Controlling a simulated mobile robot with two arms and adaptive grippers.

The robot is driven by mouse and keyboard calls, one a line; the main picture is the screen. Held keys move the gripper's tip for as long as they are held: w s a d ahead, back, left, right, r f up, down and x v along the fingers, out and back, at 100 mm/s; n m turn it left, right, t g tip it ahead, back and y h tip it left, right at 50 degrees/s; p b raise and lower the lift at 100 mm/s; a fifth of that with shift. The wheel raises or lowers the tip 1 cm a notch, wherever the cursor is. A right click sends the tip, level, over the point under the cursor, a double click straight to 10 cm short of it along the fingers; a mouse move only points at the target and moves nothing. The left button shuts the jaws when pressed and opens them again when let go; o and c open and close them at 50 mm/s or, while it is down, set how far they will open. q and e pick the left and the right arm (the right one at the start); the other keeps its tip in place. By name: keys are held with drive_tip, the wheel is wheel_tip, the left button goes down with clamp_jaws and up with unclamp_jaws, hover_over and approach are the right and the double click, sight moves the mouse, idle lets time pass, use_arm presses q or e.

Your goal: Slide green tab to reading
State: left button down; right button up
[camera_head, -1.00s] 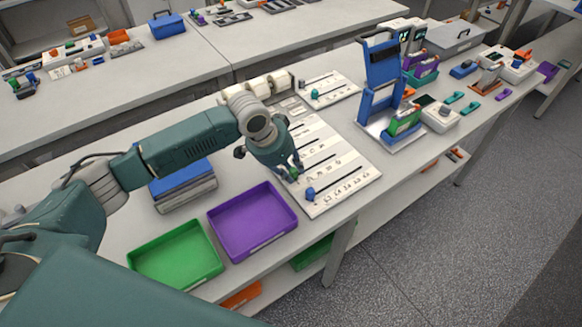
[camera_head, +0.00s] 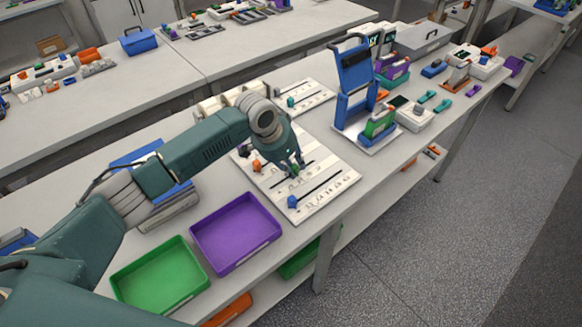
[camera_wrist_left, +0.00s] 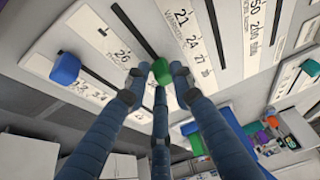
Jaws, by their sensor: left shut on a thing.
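The green tab (camera_head: 296,173) sits on the white slotted board (camera_head: 322,201) and shows between my left gripper's fingers in the left wrist view (camera_wrist_left: 161,71). My left gripper (camera_head: 298,165) is shut on it from above, along a black slot. Printed numbers, among them 21, 24 and 27, show beside the slot in the wrist view; no marked reading can be made out. A blue tab (camera_head: 292,202) sits in the front slot, at its left end. An orange tab (camera_head: 257,166) sits farther back. My arm hides part of the board. My right gripper is not in view.
A purple tray (camera_head: 237,229) and a green tray (camera_head: 160,274) stand left of the board. A blue stand (camera_head: 354,82) rises behind its right side. A smaller slotted board (camera_head: 312,97) lies farther back. The table's front edge is close to the board.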

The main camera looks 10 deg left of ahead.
use_arm(q)
drive_tip(key=c, duration=1.6)
unclamp_jaws()
drive_tip(key=shift+w+a+r, duration=0.35)
drive_tip(key=shift+a+r, duration=0.05)
drive_tip(key=shift+a, duration=0.05)
drive_tip(key=shift+c, duration=0.2)
drive_tip(key=shift+s+f, duration=0.1)
drive_tip(key=shift+f, duration=0.1)
drive_tip(key=v, duration=1.2)
drive_tip(key=shift+s+f, duration=0.1)
drive_tip(key=shift+s, duration=0.05)
